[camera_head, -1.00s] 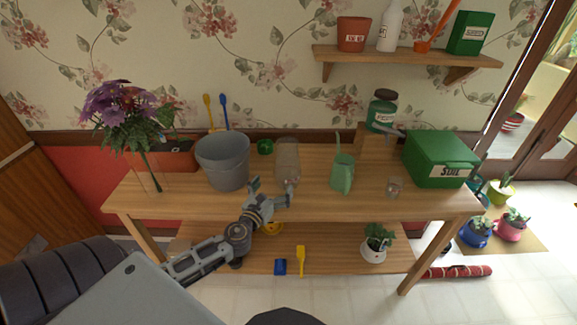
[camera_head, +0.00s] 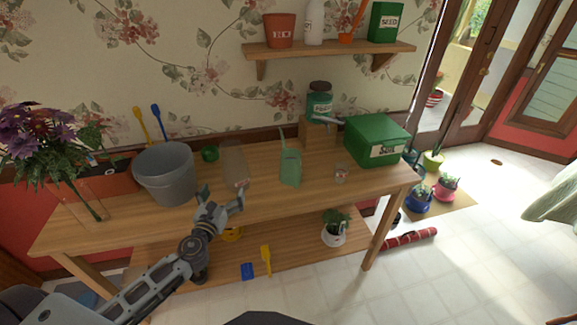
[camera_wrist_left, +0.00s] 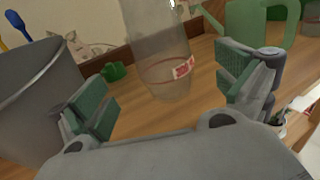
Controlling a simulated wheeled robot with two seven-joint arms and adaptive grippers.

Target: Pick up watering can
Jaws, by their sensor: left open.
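The light green watering can (camera_head: 290,168) stands upright on the tabletop, right of a clear glass vase. In the left wrist view its lower part shows at the top right (camera_wrist_left: 262,22), beyond the right finger. My left gripper (camera_head: 222,200) is open and empty at the table's front edge, in front of the vase and to the left of the can. In the left wrist view the two fingers (camera_wrist_left: 165,88) are spread wide with the vase beyond them. My right gripper is not in view.
The clear vase (camera_head: 235,165) stands between the grey bucket (camera_head: 168,180) and the can. A small glass (camera_head: 341,174) and the green soil box (camera_head: 378,140) are right of the can. A wooden block with a jar (camera_head: 320,104) stands behind. The table (camera_head: 250,205) has bare wood in front.

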